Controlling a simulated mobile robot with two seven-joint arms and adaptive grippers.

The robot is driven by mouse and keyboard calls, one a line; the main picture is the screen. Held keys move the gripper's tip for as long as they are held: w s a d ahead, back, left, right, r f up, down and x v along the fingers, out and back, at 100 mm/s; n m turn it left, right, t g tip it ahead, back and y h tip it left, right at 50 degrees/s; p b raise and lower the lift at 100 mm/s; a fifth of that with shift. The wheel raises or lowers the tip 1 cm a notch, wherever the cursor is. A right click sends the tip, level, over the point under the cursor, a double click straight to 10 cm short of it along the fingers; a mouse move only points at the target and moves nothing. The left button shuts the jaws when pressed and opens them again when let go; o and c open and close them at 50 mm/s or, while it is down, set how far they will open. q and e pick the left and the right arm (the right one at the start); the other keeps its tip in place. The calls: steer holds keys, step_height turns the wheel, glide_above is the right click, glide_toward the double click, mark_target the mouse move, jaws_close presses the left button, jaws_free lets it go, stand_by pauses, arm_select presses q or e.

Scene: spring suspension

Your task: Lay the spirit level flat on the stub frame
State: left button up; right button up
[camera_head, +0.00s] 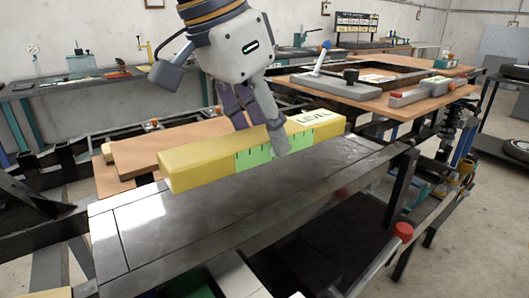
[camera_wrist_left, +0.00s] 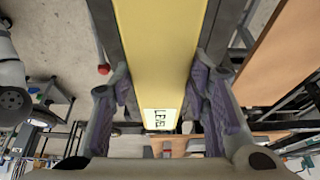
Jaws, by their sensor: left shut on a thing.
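The spirit level is a long yellow bar (camera_head: 205,166) with a green marked panel and a "LEVEL" label. My left gripper (camera_head: 262,138) comes down from above and is shut across the bar near its middle. In the left wrist view the yellow bar (camera_wrist_left: 160,45) runs between its two purple-padded fingers. The bar lies lengthwise over the grey metal top of the stub frame (camera_head: 215,225), near its back edge. It looks about level and slightly above the top, but the exact gap is hard to tell. The far finger is partly hidden. My right gripper is not in view.
Brown boards (camera_head: 135,155) lie behind the metal top. A wooden bench top (camera_head: 440,100) with grey tools stands at the back right. The front of the metal top is clear.

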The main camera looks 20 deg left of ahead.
mark_target(264, 154)
arm_select(q)
steer(key=shift+a+x, duration=0.25)
steer(key=shift+x, duration=0.85)
steer(key=shift+a+x, duration=0.25)
steer(key=shift+x, duration=0.8)
steer(key=shift+f, duration=0.2)
steer(key=o, duration=1.4)
steer(key=shift+f, duration=0.1)
steer(key=v, duration=1.2)
